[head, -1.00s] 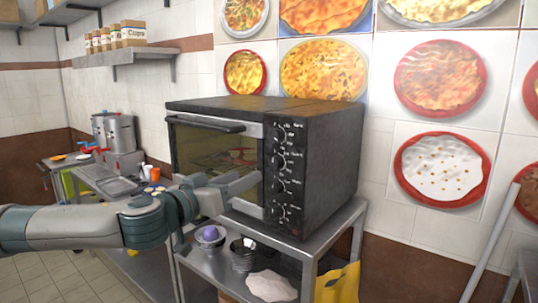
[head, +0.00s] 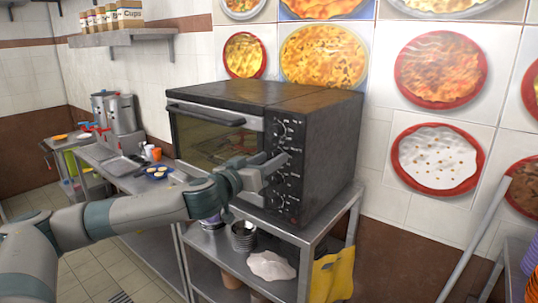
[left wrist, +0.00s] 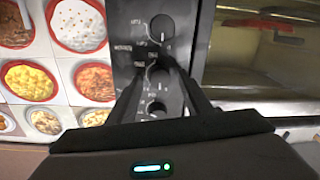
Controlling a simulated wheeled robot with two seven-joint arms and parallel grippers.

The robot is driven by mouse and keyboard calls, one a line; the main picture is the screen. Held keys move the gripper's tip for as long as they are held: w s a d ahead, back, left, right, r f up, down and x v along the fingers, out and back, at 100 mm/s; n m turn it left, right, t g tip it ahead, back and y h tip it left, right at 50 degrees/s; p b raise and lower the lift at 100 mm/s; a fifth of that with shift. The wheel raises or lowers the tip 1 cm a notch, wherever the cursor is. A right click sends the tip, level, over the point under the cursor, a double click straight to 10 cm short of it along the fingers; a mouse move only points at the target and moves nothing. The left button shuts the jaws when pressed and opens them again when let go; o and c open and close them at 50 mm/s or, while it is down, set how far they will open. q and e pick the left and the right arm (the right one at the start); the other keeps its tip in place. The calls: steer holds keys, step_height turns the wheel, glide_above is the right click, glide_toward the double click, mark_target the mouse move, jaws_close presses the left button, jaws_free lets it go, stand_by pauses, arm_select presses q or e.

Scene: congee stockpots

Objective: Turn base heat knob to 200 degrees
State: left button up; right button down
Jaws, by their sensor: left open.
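The black toaster oven (head: 330,150) stands on a metal stand, with a column of round knobs on its front panel. In the left wrist view the open fingers (left wrist: 157,66) are on either side of that second knob (left wrist: 156,72); contact cannot be told. The labels are too small to read surely.
The oven's glass door (head: 205,140) is closed, with its handle (head: 205,117) sticking out along the top. The metal stand (head: 310,240) holds bowls and a white cloth-like item (head: 271,266) below. Steel counters with pots (head: 118,115) stand at the left.

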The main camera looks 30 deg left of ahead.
arm_select(q)
steer(key=c, duration=1.1)
